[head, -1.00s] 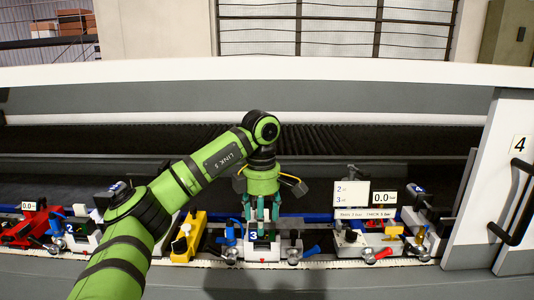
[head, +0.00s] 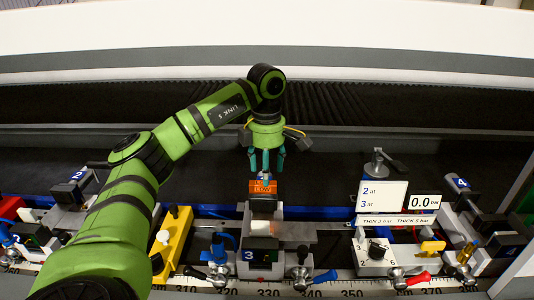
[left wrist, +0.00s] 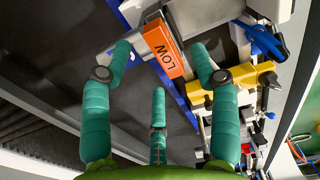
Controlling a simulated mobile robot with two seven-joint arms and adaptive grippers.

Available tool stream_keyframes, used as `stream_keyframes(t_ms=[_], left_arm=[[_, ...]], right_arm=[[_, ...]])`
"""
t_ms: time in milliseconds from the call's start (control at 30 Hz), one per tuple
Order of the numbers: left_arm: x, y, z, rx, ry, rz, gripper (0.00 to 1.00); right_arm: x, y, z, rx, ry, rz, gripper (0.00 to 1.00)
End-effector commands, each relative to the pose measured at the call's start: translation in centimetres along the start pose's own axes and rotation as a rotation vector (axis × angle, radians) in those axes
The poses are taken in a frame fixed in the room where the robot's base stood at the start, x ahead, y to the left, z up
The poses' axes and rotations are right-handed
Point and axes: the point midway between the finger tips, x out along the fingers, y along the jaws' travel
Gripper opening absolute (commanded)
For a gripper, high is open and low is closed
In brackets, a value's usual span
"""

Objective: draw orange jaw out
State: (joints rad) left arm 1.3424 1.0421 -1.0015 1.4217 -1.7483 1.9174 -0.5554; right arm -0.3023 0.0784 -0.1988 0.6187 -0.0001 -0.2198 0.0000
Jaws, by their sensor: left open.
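The orange jaw (head: 263,187), a small block marked LOW, sits upright on the back of clamp station 3 (head: 262,238), in the middle of the head view. In the left wrist view the orange jaw (left wrist: 163,45) shows its LOW face between the fingertips. My left gripper (head: 266,168) points down just above and behind the jaw. Its teal fingers are spread, and in the left wrist view (left wrist: 160,58) they hold nothing. Whether any finger touches the jaw I cannot tell. My right gripper is in neither view.
A yellow block (head: 172,238) stands left of station 3. On the right are a sign with a 0.0 bar readout (head: 425,202), a dial box (head: 376,254) and a red-handled lever (head: 417,279). A ruler strip (head: 345,285) runs along the front. The dark bed behind is mostly clear.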

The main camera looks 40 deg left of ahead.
Motion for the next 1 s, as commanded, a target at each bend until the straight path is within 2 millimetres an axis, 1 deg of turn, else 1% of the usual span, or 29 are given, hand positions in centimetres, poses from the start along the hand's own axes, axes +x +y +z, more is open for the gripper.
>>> stream_keyframes(t_ms=[33, 133, 300, 433, 633, 667, 700, 767, 800, 900, 933, 967, 1000], left_arm=[[0.6, 0.0, -0.1, -0.001, 0.004, -0.003, 0.61], [2.1, -0.1, -0.1, 0.000, 0.004, -0.002, 0.61], [3.8, 0.0, 0.0, -0.001, 0.001, 0.000, 0.61], [4.4, 0.0, 0.0, -0.001, 0.000, 0.000, 0.61], [4.4, 0.0, 0.0, 0.000, 0.000, 0.001, 0.61], [4.4, 0.0, 0.0, 0.000, 0.000, 0.001, 0.57], [4.4, 0.0, 0.0, 0.000, 0.000, 0.001, 0.41], [4.4, 0.0, 0.0, 0.000, 0.000, 0.001, 0.17], [4.4, 0.0, 0.0, 0.000, 0.000, 0.001, 0.01], [4.4, 0.0, 0.0, 0.000, 0.000, 0.000, 0.00], [4.4, 0.0, 0.0, 0.000, -0.001, 0.001, 0.28], [4.4, 0.0, 0.0, 0.000, -0.001, 0.001, 0.16], [4.4, 0.0, 0.0, 0.000, -0.001, 0.001, 0.00]], right_arm=[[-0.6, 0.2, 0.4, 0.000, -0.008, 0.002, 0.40], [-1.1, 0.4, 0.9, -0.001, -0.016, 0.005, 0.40], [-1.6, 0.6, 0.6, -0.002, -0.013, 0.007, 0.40], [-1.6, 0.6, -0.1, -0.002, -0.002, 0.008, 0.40], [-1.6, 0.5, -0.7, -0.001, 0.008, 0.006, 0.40], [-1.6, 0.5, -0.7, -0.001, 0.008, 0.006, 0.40], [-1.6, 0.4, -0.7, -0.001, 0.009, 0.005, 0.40], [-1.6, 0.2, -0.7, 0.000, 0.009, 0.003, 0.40], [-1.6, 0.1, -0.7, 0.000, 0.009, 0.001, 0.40], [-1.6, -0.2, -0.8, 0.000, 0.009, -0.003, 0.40], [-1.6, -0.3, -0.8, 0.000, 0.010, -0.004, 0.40], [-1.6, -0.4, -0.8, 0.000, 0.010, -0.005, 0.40], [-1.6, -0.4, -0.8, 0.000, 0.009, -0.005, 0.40]])
